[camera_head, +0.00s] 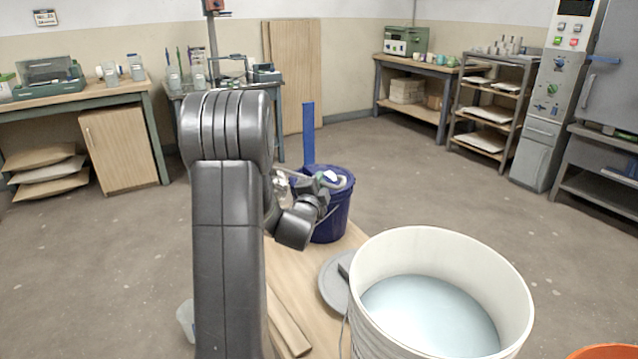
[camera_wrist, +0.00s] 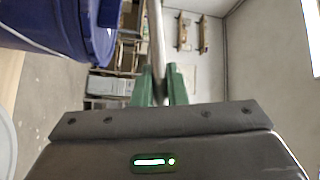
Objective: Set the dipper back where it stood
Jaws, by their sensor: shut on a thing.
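My gripper (camera_wrist: 160,75) is shut on a thin grey metal rod, the handle of the dipper (camera_wrist: 156,35), which stands between its green fingers in the wrist view. The dipper's lower end is out of the wrist view, and I cannot make it out in the head view. A dark blue bucket (camera_head: 332,218) stands on the wooden board, just beyond my wrist in the head view. It also shows at the upper left of the wrist view (camera_wrist: 45,25). A large white bucket (camera_head: 375,318) with pale blue liquid (camera_head: 430,315) stands at the front right.
A grey round lid (camera_head: 333,285) lies on the wooden board (camera_head: 290,262) beside the white bucket. An upright blue strip (camera_head: 308,130) rises behind the blue bucket. An orange rim (camera_head: 602,352) shows at the bottom right. Open floor lies beyond.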

